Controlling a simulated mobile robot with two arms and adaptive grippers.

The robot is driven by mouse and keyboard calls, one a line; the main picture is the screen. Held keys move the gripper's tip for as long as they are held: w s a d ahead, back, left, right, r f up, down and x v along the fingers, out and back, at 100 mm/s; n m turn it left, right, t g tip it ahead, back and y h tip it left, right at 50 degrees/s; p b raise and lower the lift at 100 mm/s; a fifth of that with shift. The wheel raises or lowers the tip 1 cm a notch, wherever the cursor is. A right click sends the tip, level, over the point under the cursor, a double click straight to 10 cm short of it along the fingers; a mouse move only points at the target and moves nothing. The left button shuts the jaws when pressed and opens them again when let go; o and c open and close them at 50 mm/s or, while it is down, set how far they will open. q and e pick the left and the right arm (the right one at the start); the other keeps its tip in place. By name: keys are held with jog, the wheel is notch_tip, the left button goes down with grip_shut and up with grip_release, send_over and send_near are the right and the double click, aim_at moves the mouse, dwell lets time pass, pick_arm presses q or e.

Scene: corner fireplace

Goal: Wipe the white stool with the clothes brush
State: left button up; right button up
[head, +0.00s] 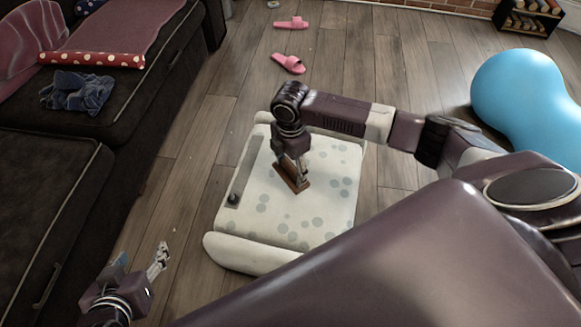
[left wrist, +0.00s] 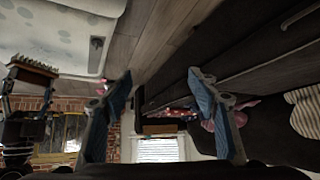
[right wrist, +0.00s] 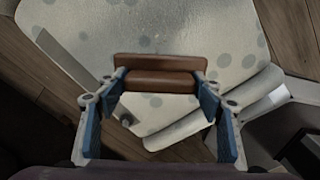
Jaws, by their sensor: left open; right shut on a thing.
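The white stool (head: 325,203) with grey dots stands on the wood floor in the middle of the head view. It also shows at the upper left of the left wrist view (left wrist: 45,32) and behind the brush in the right wrist view (right wrist: 75,30). My right gripper (head: 296,170) is shut on the brown clothes brush (right wrist: 155,62), over the middle of the stool's top. The left wrist view shows the brush's bristles (left wrist: 33,65) facing the stool; I cannot tell whether they touch it. My left gripper (head: 158,260) is open and empty, left of the stool's near end.
A dark sofa (head: 130,90) with a blue cloth (head: 77,91) runs along the left. Pink slippers (head: 289,64) lie beyond the stool. A blue exercise ball (head: 525,95) and a small dark rack (head: 527,17) are at the right. Floor between sofa and stool is clear.

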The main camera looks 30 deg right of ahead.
jog(key=shift+f+b, duration=0.6)
pick_arm(q)
jog(key=w+d+r+t+h+b, duration=0.15)
jog(key=w+d+r+t, duration=0.25)
jog(key=w+r+t, duration=0.55)
pick_arm(e)
jog(key=shift+f, duration=0.55)
jog(key=shift+f+b, duration=1.05)
jog(key=shift+b, duration=0.1)
pick_arm(q)
jog(key=s+r+t+h, duration=0.1)
jog(key=s+r+t, duration=0.1)
jog(key=r, duration=0.6)
jog(key=s+r+t+h, duration=0.2)
jog(key=r+t, duration=0.1)
jog(key=r, duration=0.6)
jog(key=shift+d+m, duration=0.4)
jog(key=shift+d, duration=0.05)
pick_arm(e)
jog(key=shift+f, duration=0.15)
pick_arm(q)
jog(key=shift+s+r+t+b, duration=0.25)
jog(key=shift+b, duration=0.05)
pick_arm(e)
jog(key=shift+f, duration=0.4)
pick_arm(q)
jog(key=shift+s+r, duration=0.15)
jog(key=shift+r, duration=0.1)
pick_arm(e)
jog(key=shift+f, duration=0.25)
